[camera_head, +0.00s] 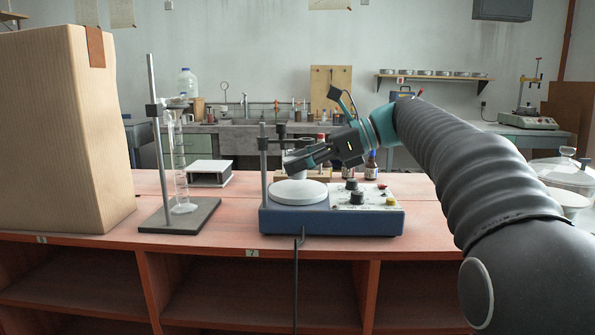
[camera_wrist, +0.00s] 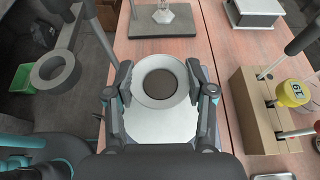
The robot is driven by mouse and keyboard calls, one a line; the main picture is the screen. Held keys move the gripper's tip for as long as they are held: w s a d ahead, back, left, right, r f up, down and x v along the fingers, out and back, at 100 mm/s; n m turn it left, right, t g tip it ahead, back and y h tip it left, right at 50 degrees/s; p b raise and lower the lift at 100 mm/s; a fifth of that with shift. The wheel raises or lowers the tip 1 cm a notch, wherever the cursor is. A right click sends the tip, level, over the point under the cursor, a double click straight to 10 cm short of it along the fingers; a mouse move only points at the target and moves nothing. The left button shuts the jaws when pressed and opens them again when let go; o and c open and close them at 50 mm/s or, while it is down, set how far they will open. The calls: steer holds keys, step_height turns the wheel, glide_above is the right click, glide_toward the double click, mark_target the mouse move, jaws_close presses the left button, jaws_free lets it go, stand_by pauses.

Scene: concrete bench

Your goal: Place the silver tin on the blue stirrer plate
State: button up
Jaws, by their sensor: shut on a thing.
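My gripper (camera_wrist: 162,92) is shut on the silver tin (camera_wrist: 160,84), with one finger on each side of it. From above, the tin shows a pale round rim and a dark middle. In the head view my gripper (camera_head: 300,160) is over the round white top of the blue stirrer plate (camera_head: 333,222). The tin is mostly hidden there behind the fingers, with a small pale part showing just above the plate. I cannot tell whether the tin touches the plate.
A retort stand (camera_head: 180,215) with a glass cylinder and a tall cardboard box (camera_head: 65,130) stand left of the plate. A thin rod (camera_head: 263,165) rises by the plate's left side. Brown bottles (camera_head: 371,165) stand behind. A glass vessel (camera_head: 565,170) is at the far right.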

step_height(320, 180, down, 2)
steer(key=shift+f+b, duration=0.1)
steer(key=shift+b, duration=0.8)
steer(key=shift+r, duration=0.2)
steer(key=shift+f, duration=0.15)
steer(key=o, duration=1.1)
steer(key=shift+d+r, duration=0.1)
steer(key=shift+r, duration=0.1)
steer(key=p+v, duration=0.2)
steer(key=v, duration=0.9)
steer(key=shift+d+r+p, duration=0.1)
steer(key=shift+d+p, duration=0.2)
steer(key=shift+d, duration=0.1)
